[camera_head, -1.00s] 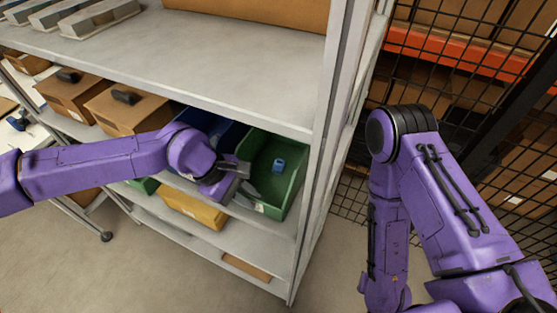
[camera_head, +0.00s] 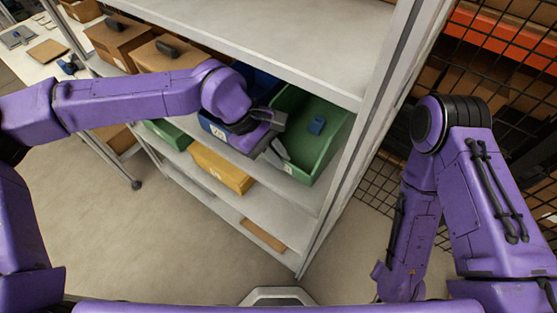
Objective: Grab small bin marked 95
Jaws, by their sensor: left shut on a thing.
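A blue bin (camera_head: 206,123) with a white label on its front sits on the middle shelf, partly covered by my left arm. The marking on the label is too small to read. My left gripper (camera_head: 268,137) is shut at the right side of the blue bin's front, beside the green bin; the exact contact is hidden.
A yellow bin (camera_head: 222,168) and another green bin (camera_head: 168,134) are on the shelf below. Brown boxes (camera_head: 160,56) stand left of the blue bin. The rack's upper shelf (camera_head: 300,45) and right post (camera_head: 372,120) frame the bins. Open floor (camera_head: 120,230) lies in front.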

